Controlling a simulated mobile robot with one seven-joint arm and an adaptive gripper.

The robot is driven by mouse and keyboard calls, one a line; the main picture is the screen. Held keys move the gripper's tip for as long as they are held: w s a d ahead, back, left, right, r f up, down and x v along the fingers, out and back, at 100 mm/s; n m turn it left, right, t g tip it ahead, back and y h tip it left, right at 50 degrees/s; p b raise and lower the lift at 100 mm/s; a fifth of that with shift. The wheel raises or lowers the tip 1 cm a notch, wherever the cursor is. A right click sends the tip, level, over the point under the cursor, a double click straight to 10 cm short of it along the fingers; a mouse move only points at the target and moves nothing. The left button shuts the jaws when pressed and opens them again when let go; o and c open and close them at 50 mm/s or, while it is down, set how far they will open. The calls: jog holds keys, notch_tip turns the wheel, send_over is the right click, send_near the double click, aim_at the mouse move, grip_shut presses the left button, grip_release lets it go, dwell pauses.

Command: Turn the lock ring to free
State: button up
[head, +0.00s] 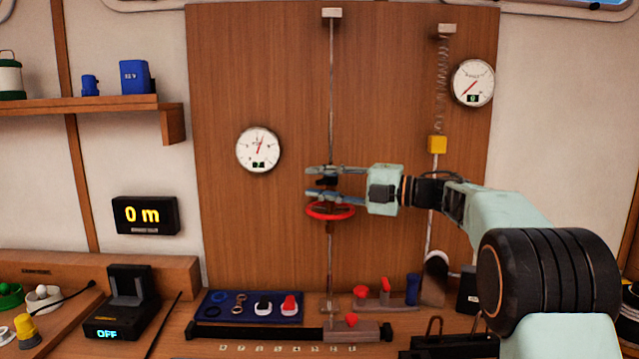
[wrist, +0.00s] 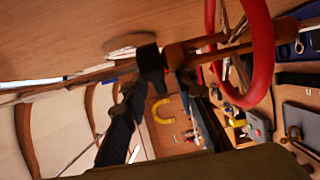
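A thin vertical rod (head: 331,95) runs down the wooden panel. A red ring (head: 330,211) surrounds the rod's lower part; it also shows large at the right of the wrist view (wrist: 262,60). A small black piece (head: 328,181) sits on the rod just above the red ring and shows in the wrist view (wrist: 151,68). I cannot tell which of these is the lock ring. My gripper (head: 324,182) reaches in from the right, its fingers apart above and below the black piece. The lower finger is just above the red ring. Contact is unclear.
A yellow block (head: 437,145) hangs from a spring to the right, near my wrist. Two round gauges (head: 258,149) (head: 473,83) are on the panel. A blue tray (head: 250,306) with small rings and red-topped parts (head: 361,291) stand on the bench below.

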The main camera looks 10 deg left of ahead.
jog(key=s+d, duration=0.1)
jog(key=d, duration=1.1)
jog(key=shift+s, duration=0.25)
jog(key=shift+r, duration=0.1)
